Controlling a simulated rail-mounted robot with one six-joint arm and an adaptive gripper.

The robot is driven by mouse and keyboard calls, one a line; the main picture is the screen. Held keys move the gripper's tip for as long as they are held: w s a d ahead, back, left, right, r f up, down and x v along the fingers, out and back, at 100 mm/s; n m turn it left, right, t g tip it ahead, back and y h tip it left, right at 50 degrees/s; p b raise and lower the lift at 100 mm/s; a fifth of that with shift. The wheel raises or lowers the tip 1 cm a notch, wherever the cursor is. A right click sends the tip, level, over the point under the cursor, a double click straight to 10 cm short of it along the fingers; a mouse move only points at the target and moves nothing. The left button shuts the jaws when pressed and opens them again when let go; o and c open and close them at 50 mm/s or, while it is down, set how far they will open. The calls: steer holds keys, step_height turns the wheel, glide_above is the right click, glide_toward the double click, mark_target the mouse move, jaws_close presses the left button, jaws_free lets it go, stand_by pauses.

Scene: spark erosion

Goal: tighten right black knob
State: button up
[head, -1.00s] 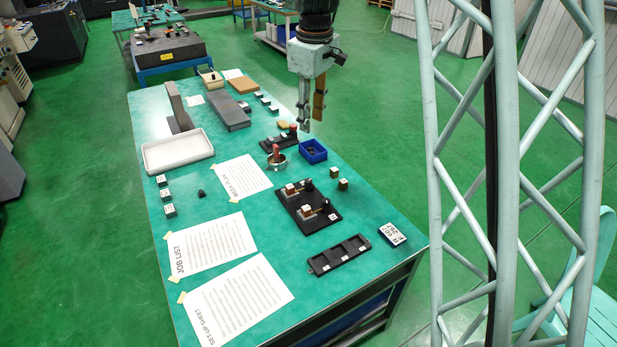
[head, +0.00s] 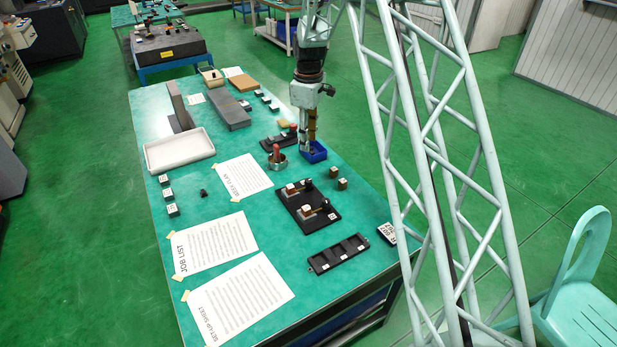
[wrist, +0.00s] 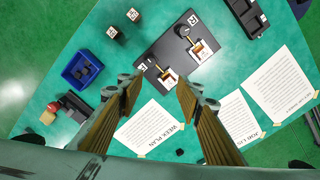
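A black plate (head: 325,228) on the green table carries two clamps, each with a white-topped block and a black knob. The right black knob (head: 326,204) is on the clamp nearer the head camera; it also shows in the wrist view (wrist: 183,30). The left black knob (head: 307,184) is on the other clamp, also seen in the wrist view (wrist: 150,62). My gripper (head: 307,151) points down by the blue bin, beyond the plate. In the wrist view its two fingers (wrist: 160,92) are wide apart with nothing between them. Neither knob is touched.
A blue bin (head: 322,152) with dark pieces stands beside the plate. Two small blocks (head: 338,178) lie right of it. A black compartment tray (head: 340,255) and taped sheets (head: 240,297) lie nearer.

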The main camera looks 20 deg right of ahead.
steer(key=n+p, duration=0.1)
glide_above(309, 180)
step_height(309, 180, down, 8)
steer(key=shift+a+f, duration=0.1)
steer(key=shift+f, duration=0.15)
steer(key=shift+f, duration=0.1)
steer(key=shift+f+p, duration=1.15)
steer(key=shift+f, duration=5.6)
steer(key=c, duration=0.9)
